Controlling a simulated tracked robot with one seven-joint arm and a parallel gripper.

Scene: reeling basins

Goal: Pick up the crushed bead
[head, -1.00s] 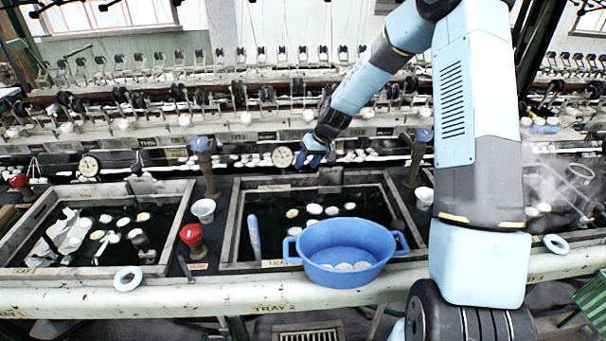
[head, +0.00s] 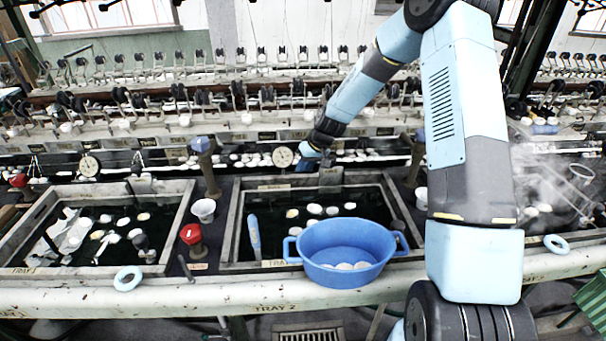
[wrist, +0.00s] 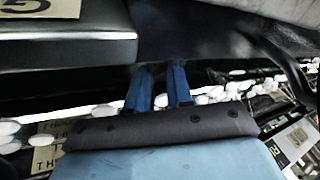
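My gripper (head: 306,163) is at the back edge of the middle basin, near the row of small white pieces behind it. In the wrist view its two blue fingers (wrist: 159,88) stand apart with a gap and nothing clearly held between them. White rounded beads (wrist: 98,111) lie in a row on both sides of the fingers and partly behind them. I cannot tell which one is the crushed bead, as the pieces are small and partly hidden.
A blue tub (head: 345,254) with a few white pieces stands at the front of the middle basin (head: 233,225). A round gauge (head: 283,157) is just left of my gripper. A blue-topped post (head: 204,165) stands further left. A dark ledge (wrist: 70,50) is close in the wrist view.

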